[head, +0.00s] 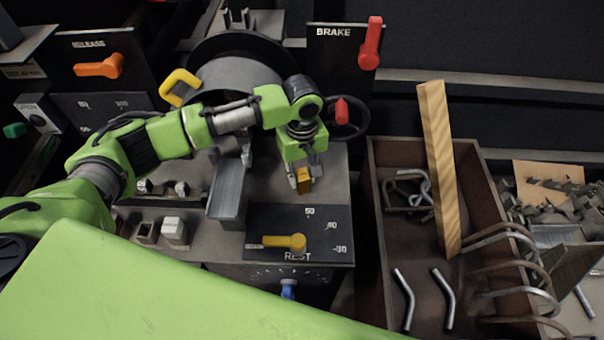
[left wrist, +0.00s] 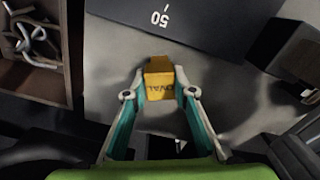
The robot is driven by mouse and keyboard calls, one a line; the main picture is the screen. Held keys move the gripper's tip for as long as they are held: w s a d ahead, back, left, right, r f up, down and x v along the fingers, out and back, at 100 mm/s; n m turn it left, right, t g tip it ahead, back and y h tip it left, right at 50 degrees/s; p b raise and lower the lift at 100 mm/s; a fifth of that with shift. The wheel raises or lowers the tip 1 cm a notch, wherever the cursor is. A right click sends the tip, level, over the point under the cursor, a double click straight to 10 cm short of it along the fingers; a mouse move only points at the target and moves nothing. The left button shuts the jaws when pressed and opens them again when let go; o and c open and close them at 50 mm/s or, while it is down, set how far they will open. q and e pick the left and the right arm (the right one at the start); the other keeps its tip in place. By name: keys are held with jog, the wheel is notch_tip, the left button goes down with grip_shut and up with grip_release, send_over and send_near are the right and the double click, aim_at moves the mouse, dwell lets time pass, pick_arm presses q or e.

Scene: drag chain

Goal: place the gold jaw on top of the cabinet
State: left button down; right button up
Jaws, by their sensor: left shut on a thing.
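The gold jaw (head: 304,180) is a small yellow block between the fingers of my left gripper (head: 303,174), above the cabinet's grey top (head: 330,182). In the left wrist view the gold jaw (left wrist: 159,79) shows the letters "OVAL" and sits between both fingertips of my left gripper (left wrist: 160,92), which is shut on it. The grey cabinet top (left wrist: 112,60) lies below and beyond it. I cannot tell whether the jaw touches that surface. My right gripper is not in view.
A yellow lever (head: 284,242) and a dark "REST" plate (head: 320,222) lie on the cabinet's near part. A metal channel (head: 228,188) stands left of the jaw. A brown crate (head: 374,240) with bent rods and a wooden plank (head: 438,165) is at right.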

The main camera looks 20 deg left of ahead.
aim_at(302, 174)
pick_arm(q)
jog(key=c, duration=1.7)
grip_release()
jog(key=shift+f, duration=0.1)
notch_tip(302, 174, up, 12)
